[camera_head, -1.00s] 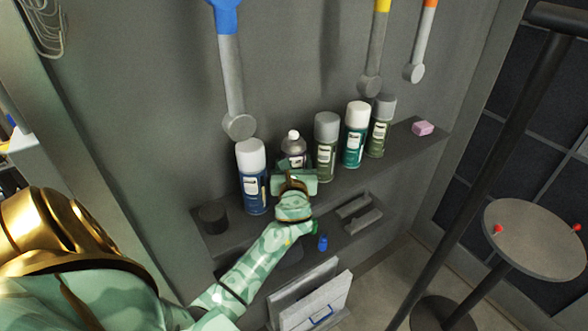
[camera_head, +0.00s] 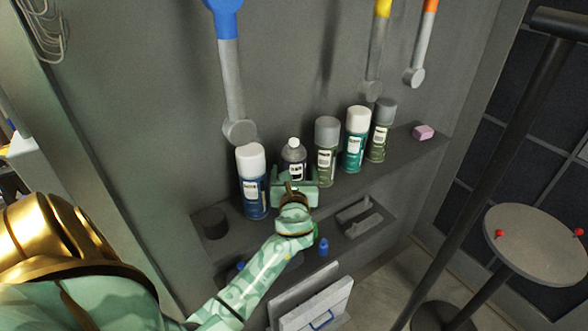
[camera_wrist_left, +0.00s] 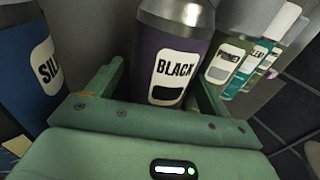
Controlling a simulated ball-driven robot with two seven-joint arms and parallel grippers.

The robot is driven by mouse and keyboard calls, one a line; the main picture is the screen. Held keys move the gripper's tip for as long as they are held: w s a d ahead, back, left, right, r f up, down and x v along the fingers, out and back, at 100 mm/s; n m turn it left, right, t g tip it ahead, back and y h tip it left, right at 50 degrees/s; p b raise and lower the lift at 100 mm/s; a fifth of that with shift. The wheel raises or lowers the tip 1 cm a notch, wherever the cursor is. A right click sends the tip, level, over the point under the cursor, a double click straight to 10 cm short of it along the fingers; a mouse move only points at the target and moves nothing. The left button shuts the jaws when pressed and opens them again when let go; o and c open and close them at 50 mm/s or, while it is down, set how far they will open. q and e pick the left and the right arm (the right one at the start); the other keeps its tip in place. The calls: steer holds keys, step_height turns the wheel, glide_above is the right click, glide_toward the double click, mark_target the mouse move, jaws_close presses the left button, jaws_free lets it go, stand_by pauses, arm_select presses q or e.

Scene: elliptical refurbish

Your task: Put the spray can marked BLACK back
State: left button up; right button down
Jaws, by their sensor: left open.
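The spray can marked BLACK (camera_wrist_left: 172,60) is dark purple with a silver shoulder and a white label. In the head view this can (camera_head: 293,160) stands upright on the shelf, between the blue can and a grey-capped green can. My left gripper (camera_head: 295,184) is open in front of it. In the left wrist view the gripper's fingers (camera_wrist_left: 155,90) lie on both sides of the can's lower part; I cannot tell whether they touch it. The can's base is hidden by the gripper. My right gripper is not in view.
A blue can (camera_head: 253,185) with a white cap stands close on the left. A grey-capped green can (camera_head: 326,150), a teal can (camera_head: 356,140) and another green can (camera_head: 381,130) stand to the right. A pink block (camera_head: 423,132) lies at the shelf's right end.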

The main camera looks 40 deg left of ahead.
arm_select(q)
steer(key=v, duration=1)
steer(key=shift+s, duration=0.15)
